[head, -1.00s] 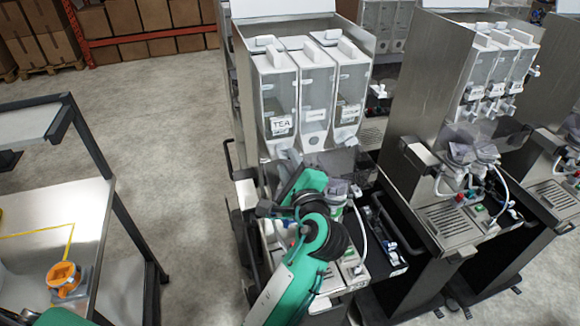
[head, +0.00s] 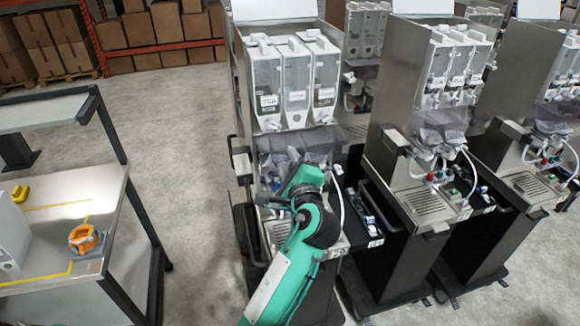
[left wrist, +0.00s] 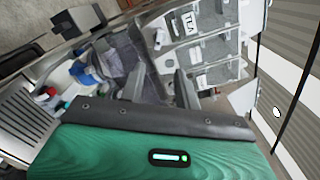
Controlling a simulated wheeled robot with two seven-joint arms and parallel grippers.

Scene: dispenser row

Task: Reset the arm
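My left arm (head: 285,275) comes up from the bottom of the head view, and its green wrist stands in front of the nearest dispenser station. The left gripper (left wrist: 160,86) shows in the left wrist view with its two dark fingers apart and no object seen between them. In the head view its fingertips are hard to make out against the station. Behind the fingers are white dispenser bins (left wrist: 200,50), one labelled TEA. My right gripper is in neither view.
The nearest station has three bins (head: 295,85) over a drip tray. More stations (head: 455,70) stand to the right. A table (head: 130,225) with an orange item (head: 85,238) is at left. Open floor (head: 185,120) lies between the table and the stations.

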